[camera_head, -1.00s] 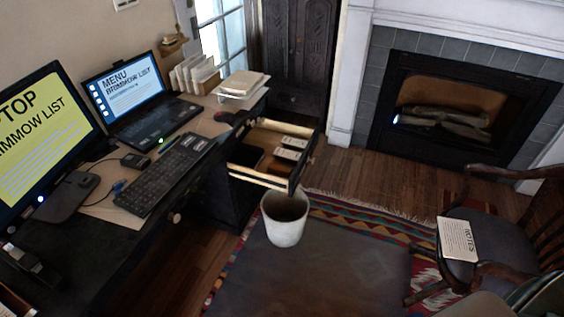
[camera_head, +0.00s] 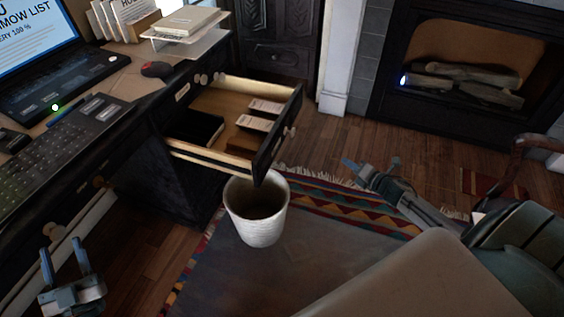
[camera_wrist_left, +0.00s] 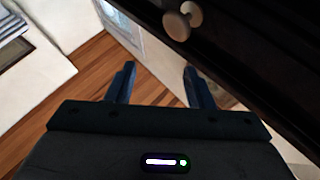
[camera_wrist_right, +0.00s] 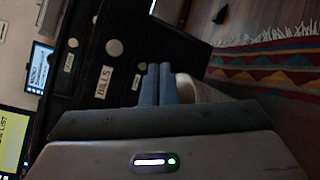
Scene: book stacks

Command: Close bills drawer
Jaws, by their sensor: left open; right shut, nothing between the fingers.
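A dark-fronted drawer (camera_head: 276,143) is pulled well out of the desk and holds papers and a dark item. In the right wrist view a front labelled BILLS (camera_wrist_right: 104,84) stands ahead and left of my right gripper; it appears to be the open drawer's front. My right gripper (camera_head: 370,166) is shut and empty, out to the right of the drawer and apart from it in the head view; its fingers are together in the right wrist view (camera_wrist_right: 157,68). My left gripper (camera_head: 62,250) is open and empty by the desk's front edge; it also shows in the left wrist view (camera_wrist_left: 158,72).
A white bin (camera_head: 257,212) stands on the floor under the drawer's near corner. The desk (camera_head: 115,82) carries a laptop (camera_head: 45,60), keyboard and paper tray. A chair (camera_head: 530,150) is at right. Open rug and floor lie between the drawer and my right arm.

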